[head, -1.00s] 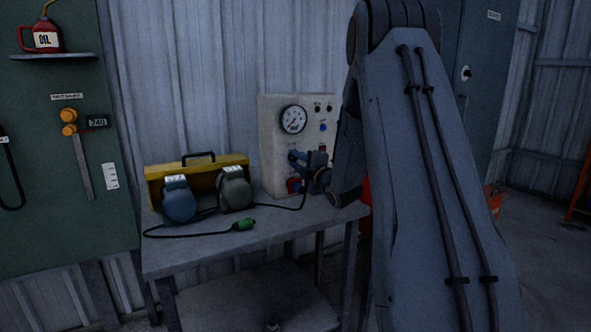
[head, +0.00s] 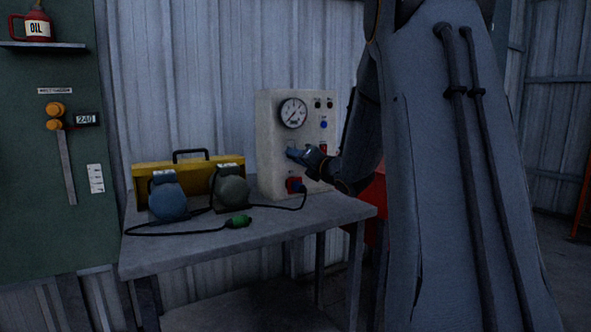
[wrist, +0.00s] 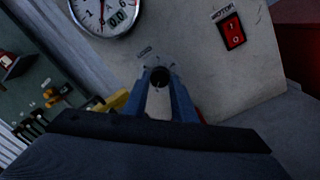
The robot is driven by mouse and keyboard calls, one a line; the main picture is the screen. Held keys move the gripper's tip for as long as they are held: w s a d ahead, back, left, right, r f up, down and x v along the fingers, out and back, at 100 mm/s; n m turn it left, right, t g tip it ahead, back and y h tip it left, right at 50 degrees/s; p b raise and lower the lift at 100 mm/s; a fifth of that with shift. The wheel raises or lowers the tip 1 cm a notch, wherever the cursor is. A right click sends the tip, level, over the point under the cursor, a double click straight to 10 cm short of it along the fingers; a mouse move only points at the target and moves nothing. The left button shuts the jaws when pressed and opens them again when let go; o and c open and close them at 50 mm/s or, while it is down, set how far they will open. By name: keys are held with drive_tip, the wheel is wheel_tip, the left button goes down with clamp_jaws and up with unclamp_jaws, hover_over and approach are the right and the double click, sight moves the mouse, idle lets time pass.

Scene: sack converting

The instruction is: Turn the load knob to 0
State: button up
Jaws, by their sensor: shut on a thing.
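The load knob (wrist: 160,77) is a dark round knob on the pale panel, seen in the wrist view between my fingertips. My gripper (wrist: 158,84) is shut on it, one blue finger on each side. Small scale marks and an unreadable label sit around the knob. In the head view my gripper (head: 294,153) is at the front of the control panel (head: 268,130), below the gauge, and hides the knob. The knob's pointer setting cannot be made out.
A round gauge (head: 293,113) is above the knob. A red motor switch (wrist: 232,33) is to its right in the wrist view. On the bench (head: 250,236) stand a blue device (head: 167,200), a grey-green device (head: 233,193), a yellow toolbox (head: 145,180) and a cable with a green plug (head: 238,221).

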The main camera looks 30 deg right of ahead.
drive_tip(key=shift+f+n+b, duration=0.1)
drive_tip(key=shift+n+b, duration=0.7)
drive_tip(key=shift+b, duration=0.15)
drive_tip(key=o, duration=1)
drive_tip(key=shift+o, duration=0.2)
drive_tip(key=shift+s, duration=0.1)
drive_tip(key=s, duration=0.7)
drive_tip(key=shift+s+d, duration=0.3)
drive_tip(key=shift+d, duration=0.05)
drive_tip(key=shift+s, duration=0.1)
